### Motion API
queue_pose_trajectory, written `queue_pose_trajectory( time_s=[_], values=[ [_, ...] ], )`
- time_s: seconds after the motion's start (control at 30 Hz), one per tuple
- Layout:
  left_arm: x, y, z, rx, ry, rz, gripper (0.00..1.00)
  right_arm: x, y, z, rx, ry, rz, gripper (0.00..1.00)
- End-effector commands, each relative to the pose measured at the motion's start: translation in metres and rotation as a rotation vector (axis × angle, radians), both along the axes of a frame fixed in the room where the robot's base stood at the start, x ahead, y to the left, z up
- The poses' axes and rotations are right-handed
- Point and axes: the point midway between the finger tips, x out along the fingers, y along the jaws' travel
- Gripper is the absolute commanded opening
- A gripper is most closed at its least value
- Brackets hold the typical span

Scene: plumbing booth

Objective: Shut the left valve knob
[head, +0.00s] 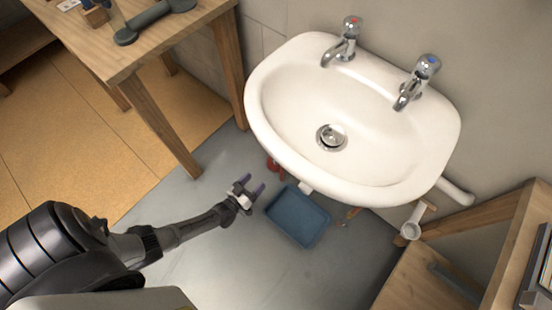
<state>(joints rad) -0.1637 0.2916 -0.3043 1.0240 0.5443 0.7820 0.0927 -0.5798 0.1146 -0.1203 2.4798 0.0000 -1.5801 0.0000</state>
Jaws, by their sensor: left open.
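A red part (272,165), which looks like the left valve knob, shows just below the left front rim of the white sink (262,123). Most of it is hidden under the basin, so I cannot tell its turn position. My right gripper is not in view.
A blue tray (298,216) lies on the grey floor below the sink. Two chrome taps, one red-marked (351,27) and one blue-marked (428,66), stand on the sink. A wooden table (155,85) is at upper left. White pipe parts (412,222) and wooden furniture (425,275) are at right.

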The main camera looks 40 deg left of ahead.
Motion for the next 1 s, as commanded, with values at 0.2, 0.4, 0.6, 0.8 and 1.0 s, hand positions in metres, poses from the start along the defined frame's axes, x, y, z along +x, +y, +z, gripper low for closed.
queue_pose_trajectory(
  time_s=[0.2,0.4,0.6,0.8,1.0],
  values=[
    [0.031,0.001,-0.002,-0.006,-0.008,0.0,0.69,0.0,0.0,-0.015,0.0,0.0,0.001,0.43],
    [0.069,0.002,-0.003,-0.005,-0.007,0.0,0.69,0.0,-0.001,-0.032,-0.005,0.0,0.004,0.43],
    [0.102,0.003,-0.003,-0.006,-0.005,0.0,0.69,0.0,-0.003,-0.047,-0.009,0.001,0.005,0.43],
    [0.124,0.003,-0.002,-0.004,-0.004,0.0,0.69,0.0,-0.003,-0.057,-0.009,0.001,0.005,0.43],
    [0.133,0.004,0.0,-0.005,-0.001,-0.001,0.69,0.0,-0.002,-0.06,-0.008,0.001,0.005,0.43]
  ],
)
